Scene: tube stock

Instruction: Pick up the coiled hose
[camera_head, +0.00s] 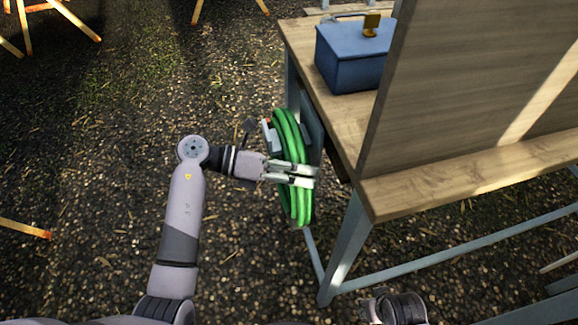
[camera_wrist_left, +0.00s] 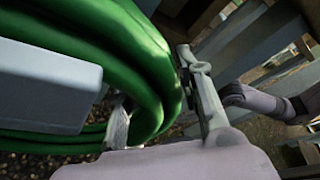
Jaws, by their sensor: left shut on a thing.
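The coiled hose (camera_head: 292,145) is a green coil of several loops, hanging upright beside the left end of the wooden table. My left gripper (camera_head: 300,175) reaches it from the left and is shut on the coil, its fingers across the loops. In the left wrist view the green hose (camera_wrist_left: 150,55) passes between the fingers of my left gripper (camera_wrist_left: 160,115). A pale grey block (camera_wrist_left: 45,85) sits inside the coil there; whether it still bears the hose I cannot tell. My right gripper is not clearly in view; part of my right arm shows at the bottom edge.
The wooden table (camera_head: 325,85) on blue-grey legs stands right of the hose. A blue box (camera_head: 352,60) with a yellow clasp stands on it, next to a tall wooden panel (camera_head: 460,80). Gravel ground (camera_head: 90,170) is open on the left.

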